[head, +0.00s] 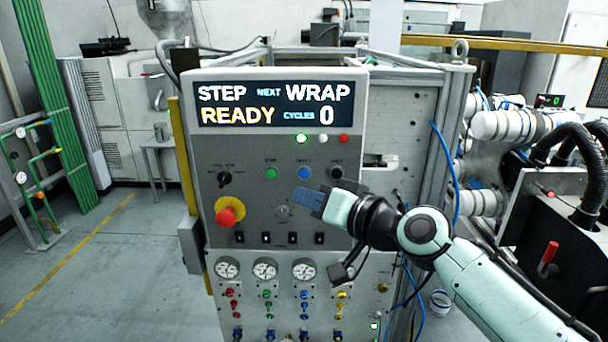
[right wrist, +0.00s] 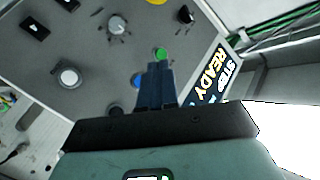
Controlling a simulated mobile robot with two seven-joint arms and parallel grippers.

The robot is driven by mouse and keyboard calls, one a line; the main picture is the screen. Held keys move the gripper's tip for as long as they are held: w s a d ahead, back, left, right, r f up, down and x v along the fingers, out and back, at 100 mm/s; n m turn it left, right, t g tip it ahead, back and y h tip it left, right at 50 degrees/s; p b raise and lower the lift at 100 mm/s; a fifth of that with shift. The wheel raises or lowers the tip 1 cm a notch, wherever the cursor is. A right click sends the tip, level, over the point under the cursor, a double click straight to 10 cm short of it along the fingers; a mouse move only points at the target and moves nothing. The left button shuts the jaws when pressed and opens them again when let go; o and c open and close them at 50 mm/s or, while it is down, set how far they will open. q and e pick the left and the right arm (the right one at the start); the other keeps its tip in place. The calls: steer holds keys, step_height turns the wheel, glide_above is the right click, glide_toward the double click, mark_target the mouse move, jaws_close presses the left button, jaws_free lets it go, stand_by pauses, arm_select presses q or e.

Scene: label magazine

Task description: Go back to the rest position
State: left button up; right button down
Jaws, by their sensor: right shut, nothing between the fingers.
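My right gripper (head: 309,199) is shut and empty, with blue fingertips pressed together. In the head view it is in front of the grey control panel (head: 240,195), right of the middle, below the blue push button (head: 304,173). In the right wrist view the shut fingers (right wrist: 157,85) point at the panel, near the green button (right wrist: 160,54) and the blue button (right wrist: 136,80). I cannot tell from these views how far the fingertips are from the panel. The display (head: 281,104) reads STEP, NEXT WRAP, READY, CYCLES 0. My left gripper is not in view.
A red emergency stop (head: 226,216) on a yellow base and a black rotary knob (head: 224,180) stick out at the panel's left. Pressure gauges (head: 265,268) and small valves sit below. Black hoses and machinery (head: 575,160) stand at the right. The floor (head: 90,270) at the left is clear.

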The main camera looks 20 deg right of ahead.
steer(key=w+f+m+g+h+p, duration=0.1)
steer(key=w+f+g, duration=0.15)
steer(key=f, duration=0.85)
steer(key=w+f+m+g+h+p, duration=0.15)
steer(key=w+f, duration=0.25)
steer(key=f, duration=0.7)
steer(key=s+d+f+g+h+p, duration=0.15)
steer(key=s+f, duration=0.25)
steer(key=f, duration=0.9)
steer(key=s+f+g+h, duration=0.1)
steer(key=s+f+g, duration=0.2)
steer(key=f, duration=0.9)
steer(key=s+f+g+p, duration=0.2)
steer(key=s+f+g, duration=0.1)
steer(key=s+f, duration=1.1)
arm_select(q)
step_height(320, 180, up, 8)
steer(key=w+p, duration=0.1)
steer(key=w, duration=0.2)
arm_select(e)
steer(key=s+a+f+g, duration=0.1)
steer(key=s+f+g, duration=0.1)
steer(key=s, duration=0.7)
steer(key=s+a+f+g, duration=0.2)
steer(key=s, duration=0.8)
steer(key=shift+s+f+y, duration=0.15)
steer(key=shift+f+y, duration=0.15)
steer(key=shift+f, duration=0.05)
